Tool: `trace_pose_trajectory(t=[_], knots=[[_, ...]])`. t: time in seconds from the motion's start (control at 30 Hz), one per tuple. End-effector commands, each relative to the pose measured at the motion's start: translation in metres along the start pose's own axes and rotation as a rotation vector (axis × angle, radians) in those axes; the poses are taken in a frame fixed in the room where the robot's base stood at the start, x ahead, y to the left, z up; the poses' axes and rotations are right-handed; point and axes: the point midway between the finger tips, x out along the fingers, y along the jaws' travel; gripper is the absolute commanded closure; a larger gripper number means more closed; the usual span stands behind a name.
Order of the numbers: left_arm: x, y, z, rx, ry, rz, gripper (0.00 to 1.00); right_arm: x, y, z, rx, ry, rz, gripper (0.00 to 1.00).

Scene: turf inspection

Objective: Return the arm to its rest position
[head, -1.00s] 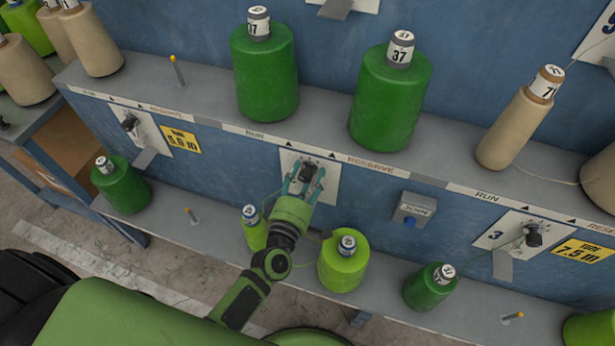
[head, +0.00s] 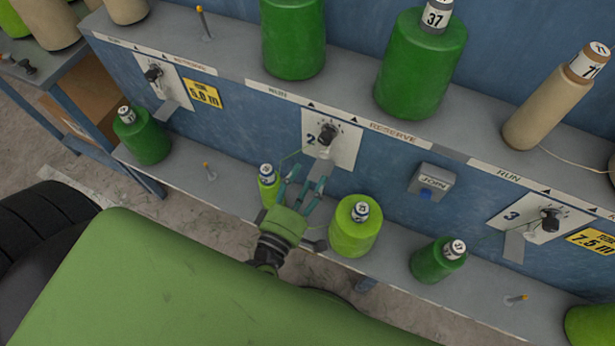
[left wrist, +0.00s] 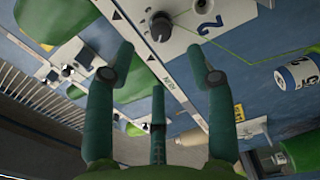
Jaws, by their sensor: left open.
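My left gripper (head: 302,192) is open and empty in the head view, below the dial plate marked 2 (head: 344,150) and apart from its black knob (head: 326,134). Its fingers reach up between a small light-green cone (head: 268,187) on the left and a larger light-green cone (head: 356,228) on the right. In the left wrist view the fingers (left wrist: 160,75) are spread with nothing between them. The knob (left wrist: 161,28) shows beyond them, at the top. My right gripper is not in view.
Dark green cones (head: 418,65) and a beige cone (head: 556,96) stand on the upper shelf. Smaller green cones (head: 142,135) (head: 438,261) stand on the lower shelf. A grey box with a blue button (head: 432,183) is on the wall. Bare pegs (head: 209,172) stick up from the shelves.

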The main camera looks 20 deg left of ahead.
Motion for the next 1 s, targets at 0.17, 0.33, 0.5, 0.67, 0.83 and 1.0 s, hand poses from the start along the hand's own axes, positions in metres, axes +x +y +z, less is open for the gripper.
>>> trace_pose_trajectory(t=[0.17,0.33,0.5,0.67,0.83,1.0], knots=[[0.0,0.0,0.0,0.0,0.0,0.0,0.45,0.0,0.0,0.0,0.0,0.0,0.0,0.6],[0.0,-0.001,0.0,0.003,-0.001,-0.002,0.45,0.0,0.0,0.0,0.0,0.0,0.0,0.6],[-0.002,-0.04,0.009,0.133,-0.059,-0.079,0.45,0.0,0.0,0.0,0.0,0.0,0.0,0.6],[-0.024,-0.143,0.022,0.458,-0.234,-0.282,0.45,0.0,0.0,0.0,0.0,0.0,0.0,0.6],[-0.082,-0.26,0.02,0.814,-0.503,-0.531,0.45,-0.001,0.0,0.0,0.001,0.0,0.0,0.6],[-0.168,-0.35,-0.001,1.095,-0.826,-0.763,0.45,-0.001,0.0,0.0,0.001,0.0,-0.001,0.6]])
